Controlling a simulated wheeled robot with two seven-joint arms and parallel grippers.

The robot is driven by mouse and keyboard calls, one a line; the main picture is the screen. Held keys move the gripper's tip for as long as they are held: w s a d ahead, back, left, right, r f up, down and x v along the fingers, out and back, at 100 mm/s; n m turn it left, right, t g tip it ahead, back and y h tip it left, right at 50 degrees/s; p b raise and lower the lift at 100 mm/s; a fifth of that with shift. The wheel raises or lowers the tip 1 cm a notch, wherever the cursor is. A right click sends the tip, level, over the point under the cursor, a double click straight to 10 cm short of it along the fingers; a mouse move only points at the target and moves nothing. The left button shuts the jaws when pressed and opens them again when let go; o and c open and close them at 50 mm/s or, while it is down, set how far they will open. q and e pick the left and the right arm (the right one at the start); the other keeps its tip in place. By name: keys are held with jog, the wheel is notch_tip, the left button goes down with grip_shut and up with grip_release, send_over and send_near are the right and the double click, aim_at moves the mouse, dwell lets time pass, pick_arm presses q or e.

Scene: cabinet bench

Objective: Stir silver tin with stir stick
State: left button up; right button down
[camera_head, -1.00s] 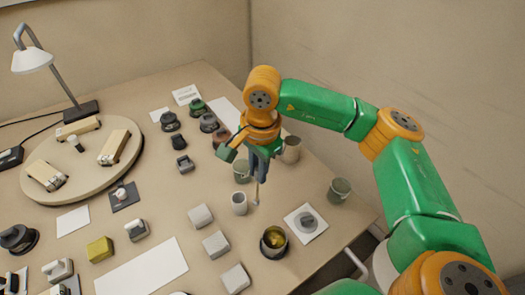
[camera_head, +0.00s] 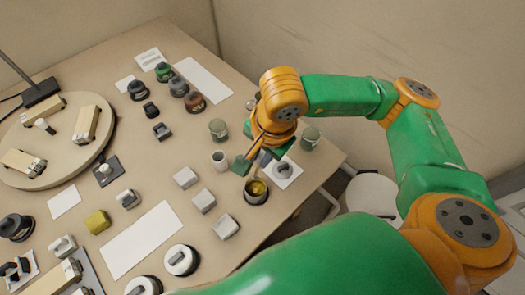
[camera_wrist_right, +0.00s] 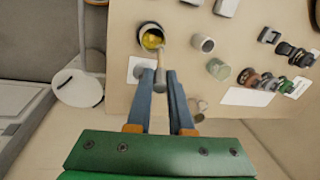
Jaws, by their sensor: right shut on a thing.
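A dark grey metal tin with yellow contents (camera_head: 256,193) stands near the front right of the bench; I take it as the silver tin. It also shows in the right wrist view (camera_wrist_right: 141,35). My right gripper (camera_head: 260,160) is just behind the tin and above it. It is shut on the stir stick (camera_wrist_right: 162,54), a thin light rod between the blue fingers. The stick points down toward the tin, its end at or over the tin's rim; I cannot tell whether it is inside. My left gripper is not in view.
A pale cup (camera_head: 219,162) and a green glass (camera_head: 217,129) stand close behind the tin. Another glass (camera_head: 310,137) is to the right. Small grey blocks (camera_head: 203,201) lie to the left. A white card with a grey disc (camera_head: 292,176) lies beside the tin.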

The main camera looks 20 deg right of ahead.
pick_arm(q)
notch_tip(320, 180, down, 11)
jog(key=b, duration=1)
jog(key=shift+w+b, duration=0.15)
jog(key=shift+b, duration=0.25)
pick_arm(e)
jog(key=s+x, duration=0.2)
jog(key=x, duration=0.9)
jog(key=shift+d+f, duration=0.2)
jog(key=shift+d, duration=0.2)
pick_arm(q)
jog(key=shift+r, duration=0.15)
